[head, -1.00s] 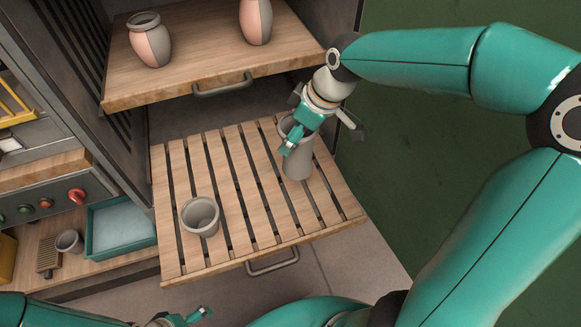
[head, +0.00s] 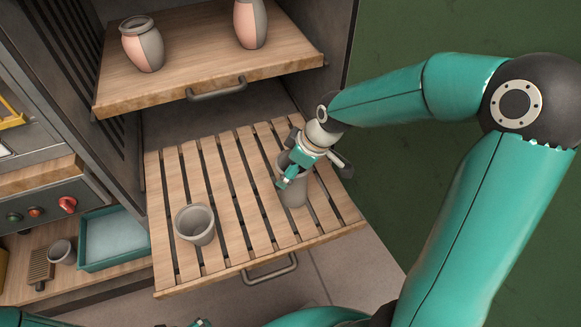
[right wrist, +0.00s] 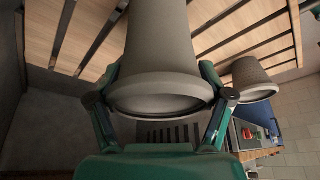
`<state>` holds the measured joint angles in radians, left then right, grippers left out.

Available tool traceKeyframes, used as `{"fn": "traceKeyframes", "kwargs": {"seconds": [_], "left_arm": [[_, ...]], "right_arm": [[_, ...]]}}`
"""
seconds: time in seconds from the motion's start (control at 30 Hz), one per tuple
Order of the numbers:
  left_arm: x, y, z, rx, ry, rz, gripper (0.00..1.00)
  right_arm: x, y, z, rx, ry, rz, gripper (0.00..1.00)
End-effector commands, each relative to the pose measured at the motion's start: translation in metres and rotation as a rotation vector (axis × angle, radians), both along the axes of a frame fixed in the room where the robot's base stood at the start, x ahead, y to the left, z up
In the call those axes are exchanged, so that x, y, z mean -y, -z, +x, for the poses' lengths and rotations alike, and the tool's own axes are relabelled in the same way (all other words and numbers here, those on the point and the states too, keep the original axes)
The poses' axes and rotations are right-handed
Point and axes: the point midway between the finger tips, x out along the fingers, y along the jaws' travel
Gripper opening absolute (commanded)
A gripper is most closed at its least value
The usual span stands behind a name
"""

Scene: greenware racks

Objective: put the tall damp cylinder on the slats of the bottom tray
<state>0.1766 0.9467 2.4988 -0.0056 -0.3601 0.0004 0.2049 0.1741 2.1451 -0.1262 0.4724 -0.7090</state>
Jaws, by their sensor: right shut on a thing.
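The tall damp cylinder (head: 294,193) is a plain grey, slightly flared vessel. It is upright over the right part of the slatted bottom tray (head: 224,163). My right gripper (head: 285,180) is shut on it near its upper end and hides part of its rim. In the right wrist view the cylinder (right wrist: 165,50) sits between both fingers, rim towards me, with the slats beyond. Its base is on or very close to the slats; I cannot tell whether it touches. My left gripper (head: 201,323) barely shows at the bottom edge of the head view; its jaws are unclear.
A shorter grey pot (head: 195,224) stands on the tray's left front part. The upper wooden shelf (head: 160,92) holds two pink-and-grey vases (head: 143,47) (head: 250,24). The slats between pot and cylinder are clear. A teal basin (head: 112,240) and small cup (head: 62,251) are at lower left.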

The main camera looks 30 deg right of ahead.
Motion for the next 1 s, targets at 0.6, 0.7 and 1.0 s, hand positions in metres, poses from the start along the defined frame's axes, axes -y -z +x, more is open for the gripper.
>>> {"fn": "traceKeyframes", "kwargs": {"seconds": [0.6,0.7,1.0], "left_arm": [[0.000,0.000,0.000,0.000,0.000,0.000,1.00],[0.000,-0.001,0.000,0.000,0.000,0.000,1.00],[0.000,-0.010,0.000,0.000,0.000,0.000,1.00]], "right_arm": [[0.000,0.000,0.000,0.000,-0.001,0.000,1.00],[0.000,-0.005,-0.001,0.001,-0.001,0.000,1.00],[0.010,-0.051,-0.016,0.006,0.001,-0.001,1.00]]}}
